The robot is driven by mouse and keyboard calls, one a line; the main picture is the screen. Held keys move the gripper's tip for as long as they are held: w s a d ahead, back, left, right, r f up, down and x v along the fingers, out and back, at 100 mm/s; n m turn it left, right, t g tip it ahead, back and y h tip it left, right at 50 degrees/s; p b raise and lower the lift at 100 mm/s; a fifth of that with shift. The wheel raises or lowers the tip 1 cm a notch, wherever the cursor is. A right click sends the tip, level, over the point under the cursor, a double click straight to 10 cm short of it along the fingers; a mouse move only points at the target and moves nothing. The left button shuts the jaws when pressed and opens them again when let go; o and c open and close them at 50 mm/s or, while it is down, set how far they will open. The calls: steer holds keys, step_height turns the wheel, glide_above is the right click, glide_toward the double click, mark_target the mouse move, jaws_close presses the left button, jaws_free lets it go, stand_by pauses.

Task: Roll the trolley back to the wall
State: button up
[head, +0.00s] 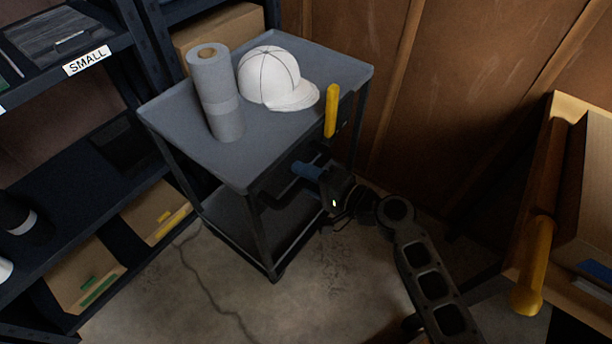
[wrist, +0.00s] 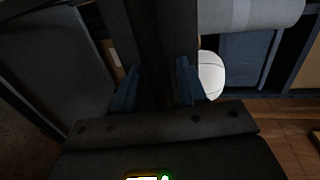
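The trolley (head: 166,110) is a dark two-shelf cart with a grey top, standing at an angle between the shelving and the brown wall. A yellow handle (head: 331,111) stands at its right edge. A grey paper roll (head: 217,95) and a white cap (head: 270,77) rest on top. My gripper (head: 306,170) is at the trolley's right side, below the handle. In the wrist view its two blue fingers (wrist: 156,85) are apart, with a dark upright bar (wrist: 166,40) between or just beyond them. I cannot tell whether they touch it.
Dark shelving (head: 90,165) with boxes and a "SMALL" label stands at the left. A cardboard box (head: 222,38) is behind the trolley. The brown panelled wall (head: 465,80) is at the right back. A wooden item with a yellow handle (head: 535,265) stands at right. Concrete floor in front is clear.

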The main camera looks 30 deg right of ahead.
mark_target(333, 136)
jaws_close()
stand_by(0.3)
steer(key=w+d+b, duration=0.1)
steer(key=d, duration=0.3)
steer(key=w+d+b, duration=0.2)
steer(key=d, duration=0.2)
steer(key=w+d+b, duration=0.1)
steer(key=w+d, duration=0.1)
steer(key=d, duration=0.2)
steer(key=shift+w+d+f, duration=0.1)
steer(key=shift+w+d, duration=0.05)
steer(key=shift+d, duration=0.25)
steer(key=shift+w+d, duration=0.1)
steer(key=shift+d, duration=0.25)
steer(key=shift+o, duration=0.2)
jaws_free()
steer(key=shift+d, duration=0.1)
steer(key=shift+o, duration=0.5)
